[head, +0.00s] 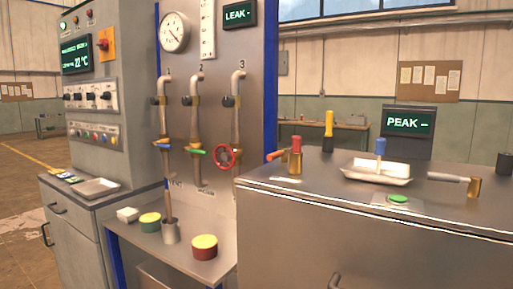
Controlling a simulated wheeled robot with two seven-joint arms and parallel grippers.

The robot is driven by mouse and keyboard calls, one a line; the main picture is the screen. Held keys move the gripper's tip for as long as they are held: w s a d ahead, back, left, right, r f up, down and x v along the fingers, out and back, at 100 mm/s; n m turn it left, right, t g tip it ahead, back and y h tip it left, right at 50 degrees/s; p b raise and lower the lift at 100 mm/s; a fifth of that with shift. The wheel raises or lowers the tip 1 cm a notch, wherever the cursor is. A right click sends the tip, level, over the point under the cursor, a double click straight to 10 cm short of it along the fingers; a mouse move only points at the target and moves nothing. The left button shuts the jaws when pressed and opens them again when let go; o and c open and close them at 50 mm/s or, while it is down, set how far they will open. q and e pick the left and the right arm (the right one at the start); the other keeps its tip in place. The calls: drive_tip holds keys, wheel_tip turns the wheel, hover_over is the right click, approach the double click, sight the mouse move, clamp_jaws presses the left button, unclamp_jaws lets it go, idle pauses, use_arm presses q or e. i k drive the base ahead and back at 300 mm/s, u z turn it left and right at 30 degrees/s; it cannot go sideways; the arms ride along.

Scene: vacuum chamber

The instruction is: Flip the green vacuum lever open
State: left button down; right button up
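The green lever (197,152) sits on the middle pipe (196,110), labelled 2, on the upright grey panel. It lies roughly level across the pipe, pointing right and slightly down. A blue lever (162,146) sits on pipe 1 to its left. A red handwheel (226,155) is on pipe 3 to its right. Neither of my grippers is in view, and nothing touches the green lever.
A low shelf (140,235) below the panel holds round yellow- and green-topped cans. A control cabinet (95,140) stands left.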

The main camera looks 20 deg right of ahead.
sight(199, 152)
drive_tip(key=z, duration=0.2)
drive_tip(key=i, duration=0.2)
drive_tip(key=z, duration=0.1)
drive_tip(key=k, duration=0.65)
drive_tip(key=u, duration=0.45)
drive_tip(key=i, duration=0.75)
drive_tip(key=u, duration=0.5)
drive_tip(key=i, duration=1.4)
drive_tip(key=z, duration=0.35)
